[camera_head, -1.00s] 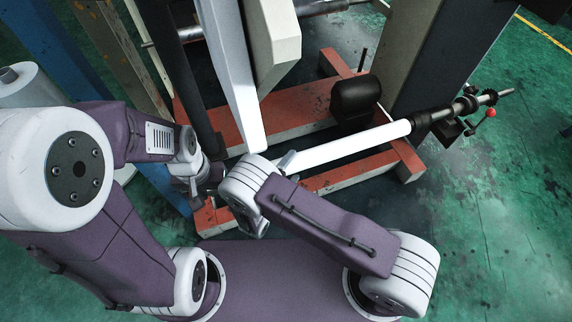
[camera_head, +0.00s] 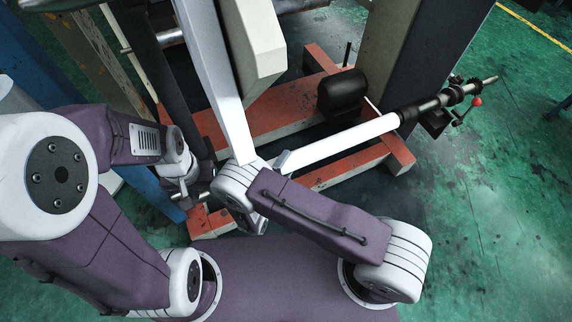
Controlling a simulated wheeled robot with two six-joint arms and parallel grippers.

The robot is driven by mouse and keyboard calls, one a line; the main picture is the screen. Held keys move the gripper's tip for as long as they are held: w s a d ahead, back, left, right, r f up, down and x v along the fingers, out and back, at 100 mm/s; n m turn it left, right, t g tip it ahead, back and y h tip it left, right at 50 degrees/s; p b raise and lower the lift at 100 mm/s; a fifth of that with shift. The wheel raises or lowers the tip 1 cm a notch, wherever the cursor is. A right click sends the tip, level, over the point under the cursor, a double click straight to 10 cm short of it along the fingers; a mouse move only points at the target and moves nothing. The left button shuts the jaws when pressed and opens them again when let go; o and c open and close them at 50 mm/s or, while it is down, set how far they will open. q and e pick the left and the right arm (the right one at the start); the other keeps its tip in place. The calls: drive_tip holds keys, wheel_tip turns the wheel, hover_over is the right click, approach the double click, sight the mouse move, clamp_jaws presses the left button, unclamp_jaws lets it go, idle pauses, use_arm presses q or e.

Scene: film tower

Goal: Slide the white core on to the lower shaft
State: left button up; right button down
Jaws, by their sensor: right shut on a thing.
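The white core (camera_head: 340,138) is a long white tube. It slants from my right gripper up to a black collar on the lower shaft (camera_head: 447,97). The shaft's dark, stepped end and pale tip stick out at the right. Whether the core is around the shaft or only in line with it, I cannot tell. My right gripper (camera_head: 284,162) is at the core's left end, shut on it; its wrist and forearm hide most of the fingers. My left gripper (camera_head: 198,190) is left of the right wrist, apart from the visible core. Its jaws are too small and covered to read.
An orange-red base frame (camera_head: 268,122) lies under and behind the core. A black rounded block (camera_head: 342,94) stands just behind it. A white upright panel (camera_head: 212,70) comes down close to my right wrist. A red-knobbed lever (camera_head: 476,102) is by the shaft end. Green floor is clear at right.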

use_arm(q)
drive_tip(key=shift+r, duration=0.1)
use_arm(e)
drive_tip(key=shift+w+d+r, duration=0.1)
drive_tip(key=shift+d, duration=0.15)
use_arm(q)
drive_tip(key=shift+r+p, duration=0.3)
drive_tip(key=shift+p, duration=0.1)
use_arm(e)
drive_tip(key=shift+w+d+r, duration=0.1)
drive_tip(key=shift+w+d, duration=0.15)
drive_tip(key=shift+d, duration=0.4)
drive_tip(key=shift+c, duration=1.9)
unclamp_jaws()
